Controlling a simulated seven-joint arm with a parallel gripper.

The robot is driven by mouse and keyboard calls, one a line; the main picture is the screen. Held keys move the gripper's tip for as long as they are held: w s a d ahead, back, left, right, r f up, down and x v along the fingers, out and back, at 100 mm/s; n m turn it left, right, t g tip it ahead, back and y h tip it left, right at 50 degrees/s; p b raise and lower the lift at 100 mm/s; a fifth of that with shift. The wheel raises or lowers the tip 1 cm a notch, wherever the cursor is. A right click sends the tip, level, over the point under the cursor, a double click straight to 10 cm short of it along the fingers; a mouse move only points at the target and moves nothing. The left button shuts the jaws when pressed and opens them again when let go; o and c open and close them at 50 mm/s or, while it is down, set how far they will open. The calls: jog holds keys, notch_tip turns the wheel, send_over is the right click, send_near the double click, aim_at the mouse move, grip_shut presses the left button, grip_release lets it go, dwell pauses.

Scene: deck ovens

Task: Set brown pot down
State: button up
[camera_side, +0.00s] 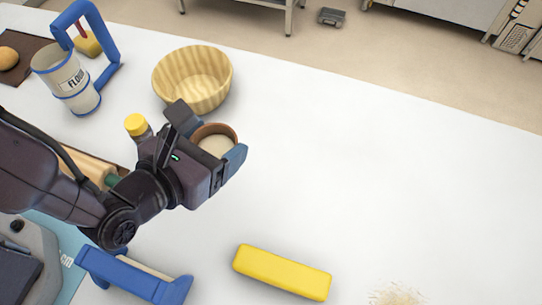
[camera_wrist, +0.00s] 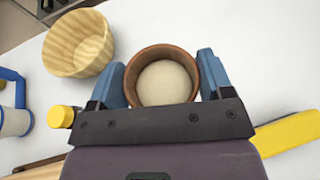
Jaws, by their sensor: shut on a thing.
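The brown pot (camera_side: 217,128) is a small round brown vessel with pale, cream-coloured contents. My gripper (camera_side: 207,137) is shut on it, one blue finger on each side. In the wrist view the brown pot (camera_wrist: 136,56) sits between the two fingers of my gripper (camera_wrist: 164,75), and its open top faces the camera. The pot looks upright. Its lower part is hidden by my gripper in the side view, so I cannot tell whether it touches the white table (camera_side: 400,180).
A wooden bowl (camera_side: 193,80) stands just behind the pot. A yellow-capped bottle (camera_side: 136,125) is to the left, with a flour sifter (camera_side: 75,80) beyond. A yellow block (camera_side: 282,272) lies in front, near spilled powder (camera_side: 397,297). The table's right side is clear.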

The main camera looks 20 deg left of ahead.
jog(key=w+d+f, duration=0.4)
jog(key=f, duration=0.1)
jog(key=w+d+f, duration=0.2)
jog(key=shift+f, duration=0.15)
jog(key=shift+w+d+f, duration=0.1)
jog(key=shift+f, duration=0.75)
jog(key=shift+w+d+f, duration=0.1)
jog(key=shift+f, duration=0.75)
jog(key=shift+f, duration=0.2)
jog(key=o, duration=1)
jog(key=shift+o, duration=0.2)
